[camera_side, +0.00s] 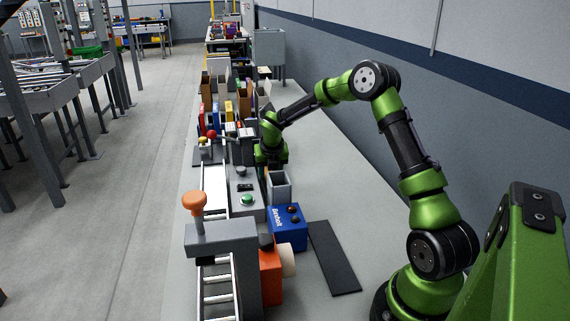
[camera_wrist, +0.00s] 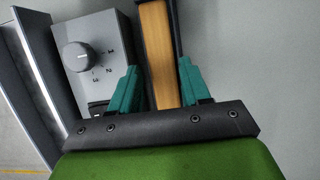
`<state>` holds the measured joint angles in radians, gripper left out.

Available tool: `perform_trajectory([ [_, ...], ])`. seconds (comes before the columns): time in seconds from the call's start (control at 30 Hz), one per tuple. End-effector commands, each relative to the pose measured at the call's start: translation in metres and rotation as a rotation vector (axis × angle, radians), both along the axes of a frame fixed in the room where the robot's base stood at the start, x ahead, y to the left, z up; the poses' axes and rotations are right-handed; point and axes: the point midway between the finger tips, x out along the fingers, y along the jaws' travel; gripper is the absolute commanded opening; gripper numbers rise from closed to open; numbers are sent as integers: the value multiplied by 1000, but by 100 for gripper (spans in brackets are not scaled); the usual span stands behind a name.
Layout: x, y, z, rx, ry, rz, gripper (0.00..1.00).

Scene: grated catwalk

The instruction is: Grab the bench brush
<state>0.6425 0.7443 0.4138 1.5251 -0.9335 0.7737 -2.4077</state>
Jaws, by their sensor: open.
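In the wrist view, a tan wooden bar with a dark strip along its top and right side stands out as the likely bench brush (camera_wrist: 156,55). Its lower end lies between the two teal fingers of my gripper (camera_wrist: 160,88). The fingers are open, one on each side of the bar; a gap shows on the left, and I cannot tell whether the right one touches. In the side view my gripper (camera_side: 270,153) points down over the bench beside the conveyor.
In the side view, a grey open bin (camera_side: 279,188), a blue box (camera_side: 288,228) and a black mat (camera_side: 333,258) lie nearer the camera. The bench right of my gripper is clear.

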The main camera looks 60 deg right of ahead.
Motion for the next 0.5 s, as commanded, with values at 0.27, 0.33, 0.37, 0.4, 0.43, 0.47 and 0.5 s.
perform_trajectory([
  [0.27,9,-12,-32,0,1,0,47],
  [0.33,10,-12,-33,-1,1,0,47],
  [0.37,10,-12,-33,-1,1,0,47],
  [0.4,10,-13,-33,-1,1,0,47],
  [0.43,10,-12,-33,-1,1,0,47],
  [0.47,10,-12,-33,-1,1,0,47],
  [0.5,10,-12,-33,-1,1,0,47],
])
